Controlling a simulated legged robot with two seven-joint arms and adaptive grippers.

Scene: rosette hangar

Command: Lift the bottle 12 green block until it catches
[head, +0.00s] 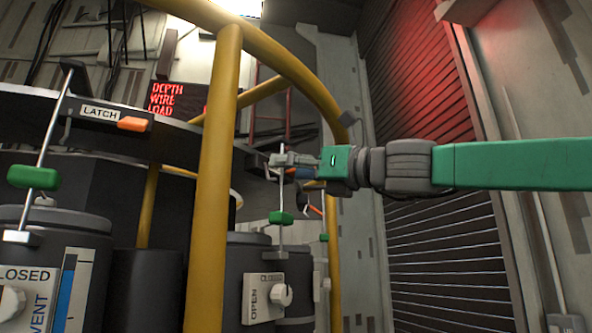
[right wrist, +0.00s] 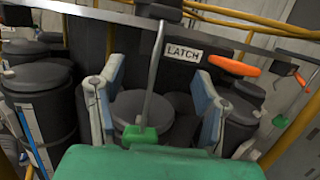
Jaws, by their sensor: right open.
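A green block (head: 282,218) sits low on a thin upright rod above a dark grey bottle (head: 248,239). In the right wrist view the green block (right wrist: 145,134) is on its rod between the finger bases, close to my green wrist housing. My right gripper (head: 279,161) is at the rod, above the block in the head view. Its two pale blue fingers (right wrist: 158,80) are spread on either side of the rod and hold nothing. I cannot read a bottle number. My left gripper is out of view.
A latch plate (head: 99,113) with an orange tab (head: 132,124) is on the rack at left. Another green block (head: 33,177) is on a rod over the left bottle. A yellow post (head: 212,180) stands in front. A slatted shutter (head: 440,130) is at right.

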